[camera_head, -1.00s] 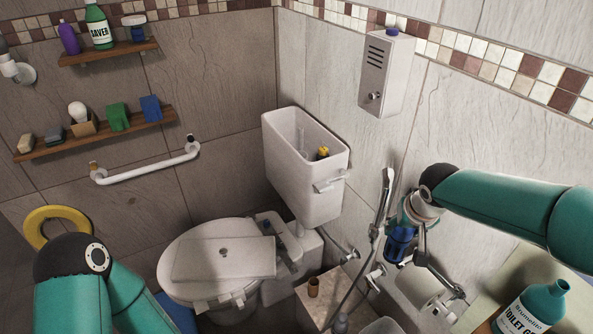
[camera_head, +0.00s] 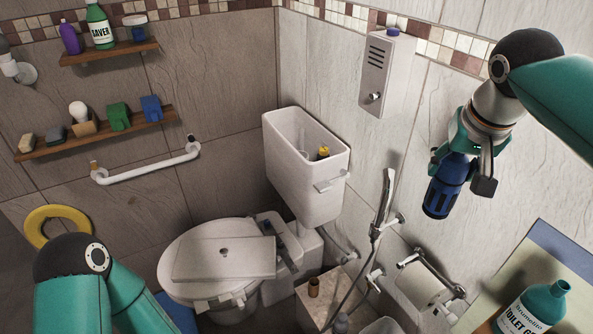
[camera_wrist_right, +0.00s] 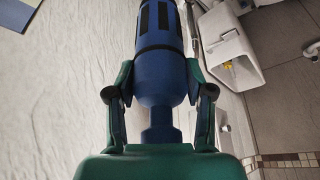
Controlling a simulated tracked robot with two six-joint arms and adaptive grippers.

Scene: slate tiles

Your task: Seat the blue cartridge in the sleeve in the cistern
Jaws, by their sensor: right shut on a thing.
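My right gripper (camera_head: 468,165) is shut on the blue cartridge (camera_head: 443,196), which hangs below it, slightly tilted, in front of the right wall. In the right wrist view the cartridge (camera_wrist_right: 160,75) sits between the two fingers, with dark slots around its far part. The open white cistern (camera_head: 288,180) stands in the corner, left of the gripper and well apart from it. A yellow part (camera_head: 323,153) shows inside the cistern; I cannot make out the sleeve clearly. My left arm is at the lower left; its gripper is out of view.
A white dispenser box (camera_head: 388,75) hangs on the wall between cistern and right arm. A hand shower (camera_head: 386,200) and a paper roll holder (camera_head: 425,282) are below. A teal bottle (camera_head: 535,310) stands lower right. The space above the cistern is free.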

